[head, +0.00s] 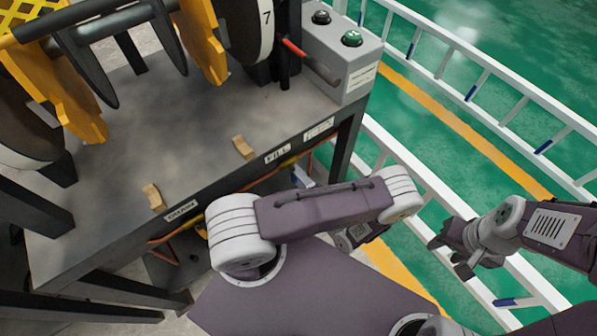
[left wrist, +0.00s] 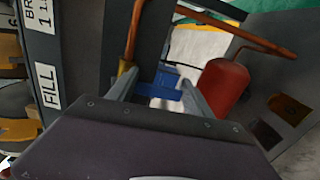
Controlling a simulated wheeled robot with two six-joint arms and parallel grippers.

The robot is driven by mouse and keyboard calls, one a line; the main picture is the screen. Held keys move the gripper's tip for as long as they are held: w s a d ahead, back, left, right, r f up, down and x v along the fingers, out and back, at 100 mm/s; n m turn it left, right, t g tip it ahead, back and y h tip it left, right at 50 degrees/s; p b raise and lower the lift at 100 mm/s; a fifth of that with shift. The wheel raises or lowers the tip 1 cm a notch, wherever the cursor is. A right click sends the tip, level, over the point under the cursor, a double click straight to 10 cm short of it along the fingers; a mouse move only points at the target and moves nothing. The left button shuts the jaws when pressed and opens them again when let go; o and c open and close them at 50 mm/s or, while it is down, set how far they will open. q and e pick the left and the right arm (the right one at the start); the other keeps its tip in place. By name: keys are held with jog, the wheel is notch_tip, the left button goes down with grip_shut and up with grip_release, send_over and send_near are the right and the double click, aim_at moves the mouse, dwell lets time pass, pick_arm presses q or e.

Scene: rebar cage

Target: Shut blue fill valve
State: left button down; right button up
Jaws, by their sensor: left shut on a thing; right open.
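The blue fill valve (left wrist: 166,86) shows in the left wrist view as a blue handle, beside a copper pipe with a brass fitting. My left gripper (left wrist: 160,92) has one finger on each side of the blue handle and is shut on it. The fingers hide part of the handle, so I cannot tell how far it is turned. In the head view my left arm crosses in front of the bench, and its fingertips are hidden. My right gripper (head: 450,257) is open and empty at the right, over the white rail, away from the bench.
A FILL label (left wrist: 48,87) is on the bench edge; it also shows in the head view (head: 277,154). A red cylinder (left wrist: 224,88) stands close right of the left gripper. A grey button box (head: 345,65) sits on the bench (head: 120,125). White rails cross the green floor.

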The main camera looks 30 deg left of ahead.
pick_arm(q)
jog(key=shift+s+a+f+m, duration=0.1)
jog(key=shift+s+m, duration=0.1)
jog(key=shift+m, duration=0.3)
jog(key=shift+c, duration=2.1)
grip_release()
jog(key=v, duration=0.9)
jog(key=shift+p, duration=0.4)
